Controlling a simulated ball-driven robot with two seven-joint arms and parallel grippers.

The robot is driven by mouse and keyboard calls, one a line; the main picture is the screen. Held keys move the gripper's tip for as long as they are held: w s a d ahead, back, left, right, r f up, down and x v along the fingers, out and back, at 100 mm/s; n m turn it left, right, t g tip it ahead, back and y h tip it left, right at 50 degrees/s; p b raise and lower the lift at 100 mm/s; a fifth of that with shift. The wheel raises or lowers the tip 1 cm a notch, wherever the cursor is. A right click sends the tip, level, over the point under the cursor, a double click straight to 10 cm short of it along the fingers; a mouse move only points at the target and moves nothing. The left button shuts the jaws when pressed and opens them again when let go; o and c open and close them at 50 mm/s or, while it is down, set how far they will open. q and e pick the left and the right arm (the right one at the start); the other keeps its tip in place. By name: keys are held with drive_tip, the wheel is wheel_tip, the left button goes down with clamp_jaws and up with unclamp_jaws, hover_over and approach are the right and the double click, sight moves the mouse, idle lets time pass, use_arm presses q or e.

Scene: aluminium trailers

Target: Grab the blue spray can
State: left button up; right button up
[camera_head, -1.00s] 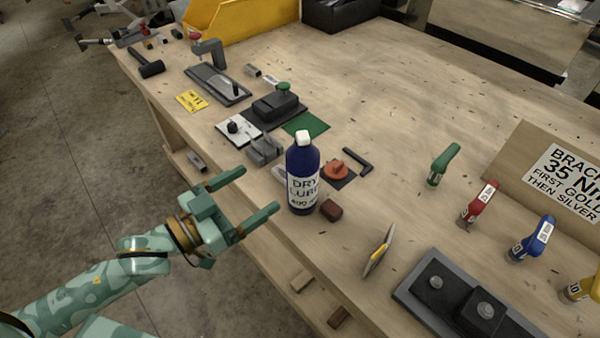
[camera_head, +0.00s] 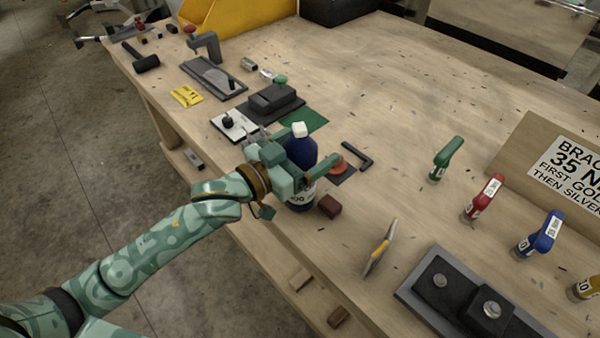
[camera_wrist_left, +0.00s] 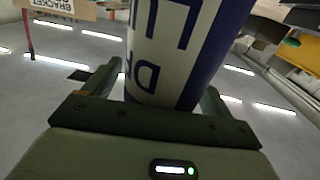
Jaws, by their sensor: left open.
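The blue spray can (camera_head: 300,152) has a white cap and a white label and stands upright near the front edge of the workbench. My left gripper (camera_head: 308,168) is open, with its fingers around the can at label height. One finger shows on the can's right side; the other is mostly hidden behind the can and the gripper body. In the left wrist view the can (camera_wrist_left: 172,50) fills the space between the two fingers, label facing the camera. A slim gap shows beside it. My right gripper is not in view.
A dark red block (camera_head: 329,206) stands right by the can's base. An orange-red knob (camera_head: 340,165) and a black hex key (camera_head: 357,157) lie behind it. Coloured-handled tools, such as the green one (camera_head: 446,158), stand to the right. The bench's back middle is clear.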

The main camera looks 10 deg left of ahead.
use_arm(q)
drive_tip(key=c, duration=1.7)
drive_tip(key=shift+r, duration=0.2)
